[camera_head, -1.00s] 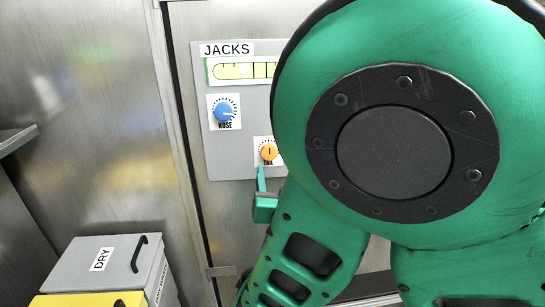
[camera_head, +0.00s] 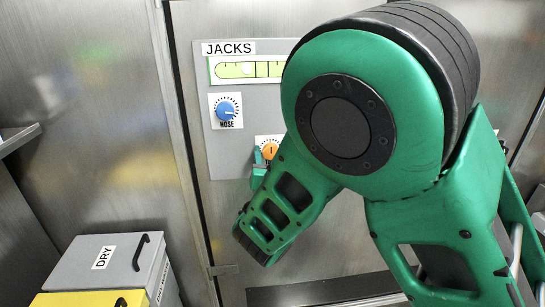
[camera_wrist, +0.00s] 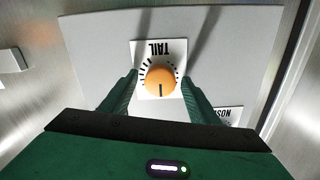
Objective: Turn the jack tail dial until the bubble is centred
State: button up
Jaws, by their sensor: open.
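The orange tail dial (camera_head: 270,150) sits low on the grey jacks panel (camera_head: 228,168), partly hidden by my arm in the head view. In the wrist view the dial (camera_wrist: 160,79) appears upside down, with its dark pointer line toward the bottom of the picture. My gripper (camera_wrist: 160,76) is open, with one finger on each side of the dial; whether they touch it I cannot tell. In the head view, my gripper (camera_head: 259,168) is at the dial's lower left. The yellow-green bubble vial (camera_head: 232,70) is above; a pale bubble seems to lie left of its marks. Its right end is hidden.
The blue nose dial (camera_head: 227,110) is up and left of the tail dial. Its NOSE label (camera_wrist: 227,116) shows at the right in the wrist view. A grey box marked DRY (camera_head: 85,262) stands at the lower left, beside a yellow one (camera_head: 75,299).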

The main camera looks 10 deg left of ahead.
jog(key=c, duration=1)
jog(key=shift+c, duration=0.2)
jog(key=shift+n, duration=0.3)
jog(key=n, duration=0.3)
jog(key=shift+n, duration=0.3)
jog(key=n, duration=0.3)
jog(key=shift+n, duration=0.4)
jog(key=n, duration=0.6)
jog(key=shift+n, duration=0.4)
jog(key=shift+f, duration=0.1)
